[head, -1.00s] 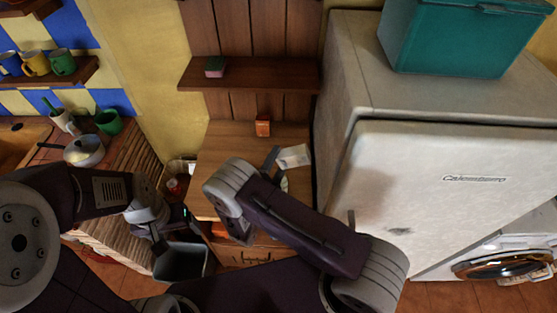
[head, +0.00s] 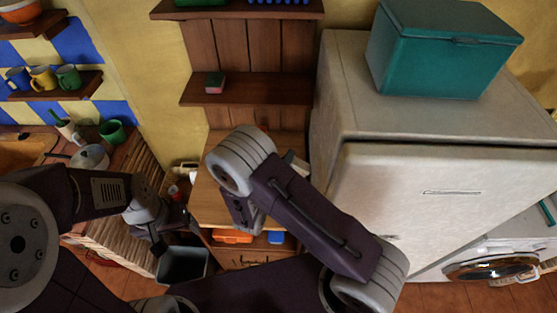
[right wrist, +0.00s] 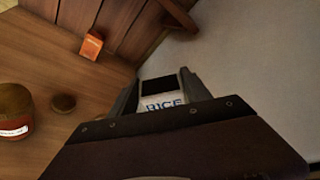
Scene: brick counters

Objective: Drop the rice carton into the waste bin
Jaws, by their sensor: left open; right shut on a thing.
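The rice carton (right wrist: 163,103), white with blue "RICE" lettering and a dark top, sits between the fingers of my right gripper (right wrist: 158,92) in the right wrist view. The gripper is shut on it, beside the pale fridge wall and over the wooden counter. In the head view my right arm hides the carton, and only a bit of the right gripper (head: 290,160) shows. The dark grey waste bin (head: 183,266) stands on the floor at lower left, its mouth up. My left gripper (head: 162,243) is open and empty near the bin's far left rim.
The fridge (head: 400,180) with a teal box (head: 440,50) on top stands right of the counter. In the right wrist view an orange box (right wrist: 91,45) and a brown jar (right wrist: 15,112) stand on the counter. A brick counter with a pan (head: 90,157) is at left.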

